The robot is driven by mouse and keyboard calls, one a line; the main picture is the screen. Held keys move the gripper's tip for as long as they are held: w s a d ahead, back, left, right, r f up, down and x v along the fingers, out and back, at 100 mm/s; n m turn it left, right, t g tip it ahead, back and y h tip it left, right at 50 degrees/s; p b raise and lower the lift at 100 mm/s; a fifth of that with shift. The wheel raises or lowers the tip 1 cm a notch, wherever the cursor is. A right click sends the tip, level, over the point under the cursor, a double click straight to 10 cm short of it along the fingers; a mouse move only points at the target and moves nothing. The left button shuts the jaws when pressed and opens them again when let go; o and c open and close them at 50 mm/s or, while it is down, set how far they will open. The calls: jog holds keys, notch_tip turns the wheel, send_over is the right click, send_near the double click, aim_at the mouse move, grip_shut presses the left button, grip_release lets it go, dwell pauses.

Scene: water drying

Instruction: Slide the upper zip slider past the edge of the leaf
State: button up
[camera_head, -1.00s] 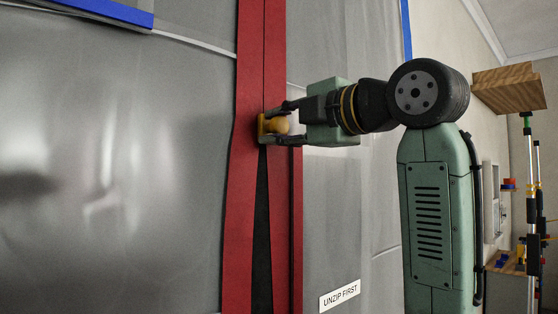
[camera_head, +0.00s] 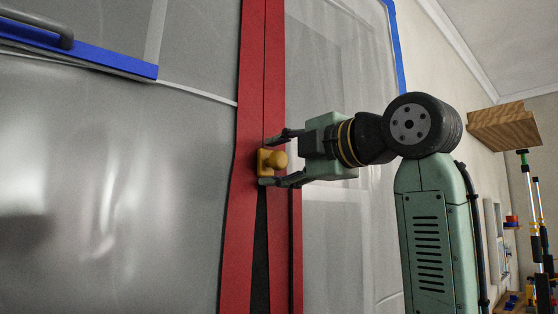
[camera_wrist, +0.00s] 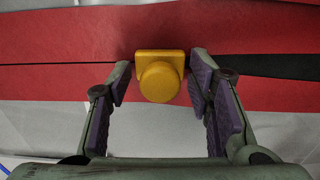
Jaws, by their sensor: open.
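The yellow zip slider (camera_head: 265,162) with its round knob sits on the red zip strip (camera_head: 252,60), which runs up the grey sheet. Above the slider the two red tapes meet in a closed seam. Below it they part around a narrow dark gap (camera_head: 261,250). My gripper (camera_head: 276,158) reaches in from the right, open, with one finger above the knob and one below. In the wrist view the slider (camera_wrist: 160,76) stands between the two purple-padded fingers, with visible space on both sides. The leaf's edge cannot be told for certain.
A blue bar (camera_head: 90,50) with a grey handle (camera_head: 38,30) is at the upper left of the sheet. Blue tape (camera_head: 397,40) edges the sheet at the upper right. The sheet left of the zip is clear.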

jog(key=shift+d, duration=0.1)
jog(key=v, duration=1.2)
dwell(0.4)
